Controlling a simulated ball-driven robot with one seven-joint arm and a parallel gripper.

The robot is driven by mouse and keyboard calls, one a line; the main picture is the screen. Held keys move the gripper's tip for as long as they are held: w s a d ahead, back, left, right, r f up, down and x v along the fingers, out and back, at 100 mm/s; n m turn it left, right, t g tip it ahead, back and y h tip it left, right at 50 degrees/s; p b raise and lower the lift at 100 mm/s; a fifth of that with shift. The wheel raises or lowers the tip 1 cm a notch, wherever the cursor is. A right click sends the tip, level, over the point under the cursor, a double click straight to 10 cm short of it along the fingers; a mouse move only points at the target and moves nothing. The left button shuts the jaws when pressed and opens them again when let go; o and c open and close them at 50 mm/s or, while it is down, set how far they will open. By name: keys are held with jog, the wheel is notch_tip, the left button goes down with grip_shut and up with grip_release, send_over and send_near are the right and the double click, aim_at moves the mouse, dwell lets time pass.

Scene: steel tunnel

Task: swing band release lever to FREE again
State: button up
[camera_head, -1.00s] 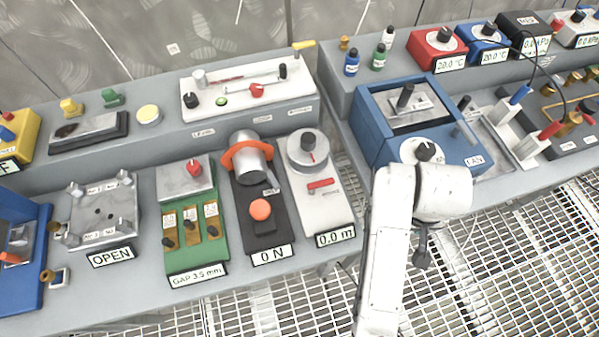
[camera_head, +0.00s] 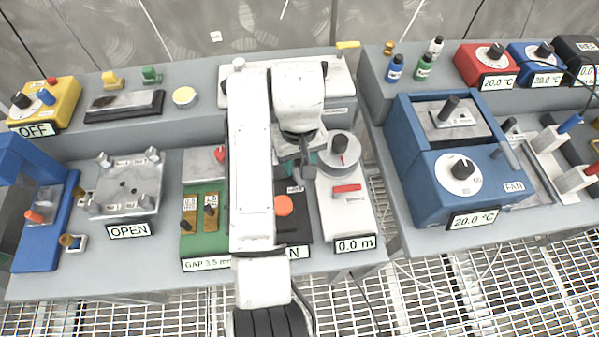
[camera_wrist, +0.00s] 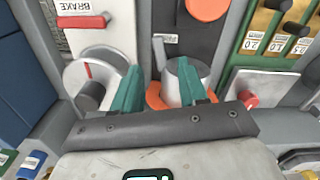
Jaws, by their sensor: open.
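The band device is a black panel with a metal drum (camera_wrist: 186,74) wrapped by an orange band (camera_wrist: 155,97). A thin grey lever (camera_wrist: 158,50), which looks like the band release lever, stands beside the drum next to a small white label (camera_wrist: 170,39); its wording is too small to read surely. My gripper (camera_wrist: 160,68) is open, with its teal fingers spread on either side of the lever's line in the wrist view. I cannot tell whether they touch it. In the head view my arm hides the drum and lever; the orange button (camera_head: 284,205) shows.
The white 0.0 m unit (camera_head: 347,212) with its round dial and red brake lever (camera_wrist: 82,22) stands close beside the band device. The green gap gauge (camera_head: 205,220) is on the other side. A blue fan box (camera_head: 455,190) stands farther right.

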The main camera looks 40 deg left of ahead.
aim_at(299, 178)
jog(key=shift+f, duration=2.75)
grip_shut()
